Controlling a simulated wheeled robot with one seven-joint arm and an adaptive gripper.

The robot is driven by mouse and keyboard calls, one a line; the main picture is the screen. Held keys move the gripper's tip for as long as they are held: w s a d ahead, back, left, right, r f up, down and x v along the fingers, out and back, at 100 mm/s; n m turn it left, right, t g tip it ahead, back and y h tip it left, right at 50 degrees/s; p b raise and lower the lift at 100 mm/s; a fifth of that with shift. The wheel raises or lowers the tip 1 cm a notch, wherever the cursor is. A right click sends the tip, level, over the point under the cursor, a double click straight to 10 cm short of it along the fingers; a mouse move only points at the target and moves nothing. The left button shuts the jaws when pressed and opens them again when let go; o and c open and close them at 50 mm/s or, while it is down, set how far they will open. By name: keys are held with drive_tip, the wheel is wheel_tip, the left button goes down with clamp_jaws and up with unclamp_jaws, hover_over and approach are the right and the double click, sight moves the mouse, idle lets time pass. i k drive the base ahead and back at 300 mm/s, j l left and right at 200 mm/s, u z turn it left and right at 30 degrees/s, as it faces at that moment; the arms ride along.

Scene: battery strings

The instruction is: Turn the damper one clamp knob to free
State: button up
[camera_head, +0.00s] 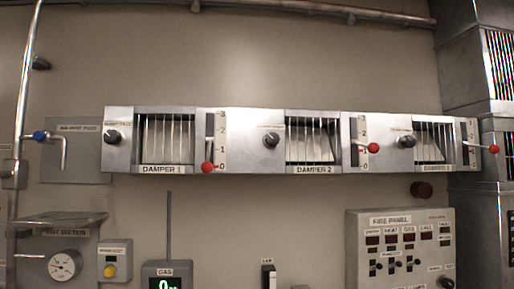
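The damper one unit (165,138) is at the left of a long metal panel, with the label DAMPER 1 under its vanes. A black round knob (112,137) sits to the left of its vanes, under a small label too blurred to read. Whether this knob is turned to clamp or free cannot be told. A red-ended lever (207,167) to the right of the vanes stands at the low end of its scale, near 0. My gripper is not in view.
Similar black knobs sit left of damper 2 (271,140) and the third damper (406,141), each with a red-ended lever. A blue-handled pipe valve (40,136) is at left. A fire panel (400,220), gas display (167,272) and metal shelf (60,221) are below.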

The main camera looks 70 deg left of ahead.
sight(111, 137)
drive_tip(key=u, duration=2.1)
